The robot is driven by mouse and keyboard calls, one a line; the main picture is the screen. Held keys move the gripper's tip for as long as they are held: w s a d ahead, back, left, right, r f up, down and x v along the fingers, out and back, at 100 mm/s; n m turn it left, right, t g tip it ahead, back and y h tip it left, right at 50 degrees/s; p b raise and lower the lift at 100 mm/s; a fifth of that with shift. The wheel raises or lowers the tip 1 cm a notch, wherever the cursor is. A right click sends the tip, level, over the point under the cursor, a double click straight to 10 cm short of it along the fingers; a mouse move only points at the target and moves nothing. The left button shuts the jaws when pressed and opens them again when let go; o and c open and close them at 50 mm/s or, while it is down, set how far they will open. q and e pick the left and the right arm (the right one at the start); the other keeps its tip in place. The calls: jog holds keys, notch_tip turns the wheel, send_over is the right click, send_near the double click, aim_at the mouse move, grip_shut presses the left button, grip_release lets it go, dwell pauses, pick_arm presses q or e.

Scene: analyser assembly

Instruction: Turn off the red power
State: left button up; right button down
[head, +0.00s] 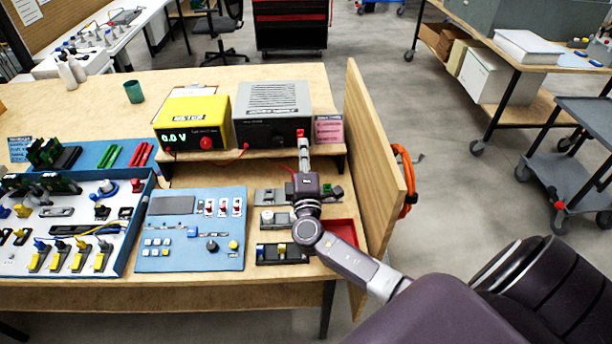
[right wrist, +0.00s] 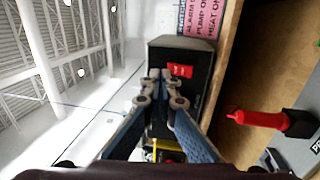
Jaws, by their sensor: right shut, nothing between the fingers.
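The grey power box (head: 270,105) with a vented top stands on the raised shelf at the back of the bench. Its dark front fills the middle of the right wrist view (right wrist: 193,55). A red rocker switch (right wrist: 180,70) is on that front; which way it is set I cannot tell. My right gripper (head: 303,145) is in front of the box's right part. Its fingertips (right wrist: 162,82) are together and empty, very close beside the red switch; whether they touch it I cannot tell. My left gripper is not in view.
The yellow meter (head: 193,118), reading 0.0 V, stands left of the power box. A pink label card (head: 328,130) is to its right. A wooden side panel (head: 375,160) rises at the right. A blue control panel (head: 190,255) lies on the bench. A red-and-black part (right wrist: 255,119) shows in the wrist view.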

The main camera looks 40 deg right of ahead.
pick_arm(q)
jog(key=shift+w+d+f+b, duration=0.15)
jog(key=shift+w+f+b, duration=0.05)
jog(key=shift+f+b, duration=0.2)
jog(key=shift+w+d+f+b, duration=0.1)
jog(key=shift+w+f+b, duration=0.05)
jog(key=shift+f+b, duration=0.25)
pick_arm(e)
jog(key=s+a+r, duration=0.2)
jog(key=s+a, duration=0.2)
jog(key=s, duration=0.3)
jog(key=shift+s+a, duration=0.3)
jog(key=shift+s, duration=0.1)
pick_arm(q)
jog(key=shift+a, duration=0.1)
pick_arm(e)
jog(key=shift+f, duration=0.15)
